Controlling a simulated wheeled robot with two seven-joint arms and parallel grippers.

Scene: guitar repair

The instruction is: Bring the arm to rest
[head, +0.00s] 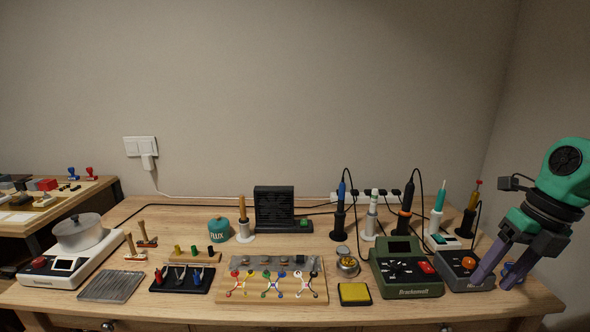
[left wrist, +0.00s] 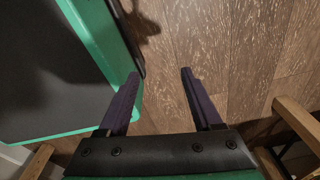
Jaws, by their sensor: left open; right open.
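My right gripper (head: 495,277) is at the right end of the workbench in the head view. Its purple fingers are spread apart and point down, with nothing between them that I can make out as held. It hangs in front of or over a dark grey box with an orange knob (head: 468,263); I cannot tell whether it touches. My left gripper (left wrist: 159,74) shows only in the left wrist view. Its dark purple fingers are apart and empty, above a wooden floor (left wrist: 215,45).
The workbench (head: 230,317) holds a hotplate with a pot (head: 79,232), a wooden board with coloured wires (head: 272,287), a yellow sponge (head: 354,293), a green station (head: 405,270) and several irons in stands. A green-edged dark surface (left wrist: 60,70) lies left of my left gripper.

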